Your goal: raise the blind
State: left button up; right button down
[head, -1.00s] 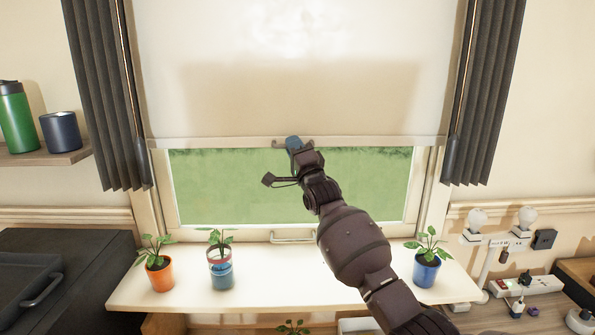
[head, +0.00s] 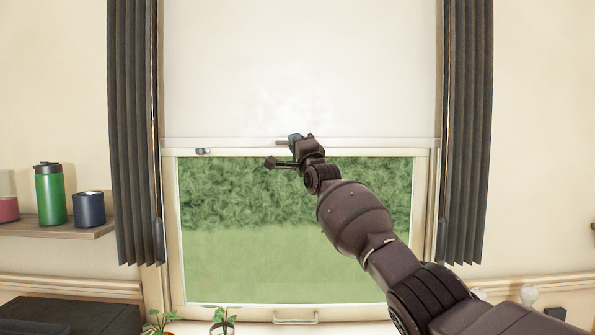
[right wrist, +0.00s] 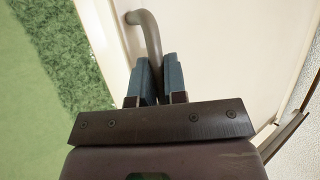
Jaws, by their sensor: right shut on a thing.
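The white blind (head: 300,75) covers the upper part of the window in the head view. Its bottom bar (head: 380,143) is level, and the glass below it is uncovered. My right gripper (head: 295,138) is at the middle of this bar, shut on the blind's small handle. In the right wrist view, the grey curved handle (right wrist: 150,35) runs down between the two blue finger pads (right wrist: 155,82). The part of the handle between the pads is mostly hidden. My left gripper is not in view.
Dark curtains (head: 133,120) hang on both sides of the window. A shelf (head: 60,229) at the left holds a green bottle (head: 50,194) and a dark cup (head: 90,209). Potted plants (head: 222,320) stand below the window. A lower window handle (head: 295,318) shows near the bottom.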

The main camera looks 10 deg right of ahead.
jog(key=shift+r, duration=2.25)
jog(key=c, duration=1.5)
grip_release()
jog(key=shift+o, duration=0.2)
jog(key=shift+f, duration=0.1)
jog(key=v, duration=1)
jog(key=shift+s+f, duration=0.2)
jog(key=shift+s, duration=0.15)
jog(key=shift+d, duration=0.1)
